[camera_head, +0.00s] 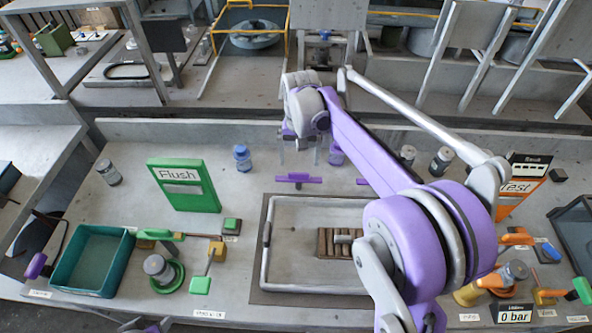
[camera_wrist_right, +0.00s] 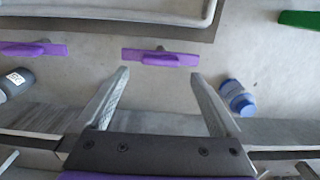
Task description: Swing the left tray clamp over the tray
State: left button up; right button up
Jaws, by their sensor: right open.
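The left tray clamp (camera_head: 297,179) is a purple bar on a short grey pivot, behind the tray's back edge and roughly parallel to it. It is also in the middle of the right wrist view (camera_wrist_right: 160,58). A second purple clamp (camera_wrist_right: 33,49) is to its left there. The grey-rimmed tray (camera_head: 266,238) is in the middle of the bench; its rim crosses the top of the wrist view (camera_wrist_right: 110,14). My right gripper (camera_head: 299,148) is open and empty behind the left clamp. The clamp appears beyond its fingertips (camera_wrist_right: 158,75), apart from them. My left gripper is not clearly visible.
A blue bottle (camera_head: 242,158) stands left of the right gripper. The green Flush panel (camera_head: 183,184) is farther left. A teal bin (camera_head: 92,262) is at front left. My right arm covers part of the tray's right side. Grey bottles (camera_head: 440,161) stand at back right.

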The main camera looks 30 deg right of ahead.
aim_at(299, 173)
notch_tip(299, 173, down, 6)
jog(key=shift+w, duration=0.1)
grip_shut()
dwell(0.6)
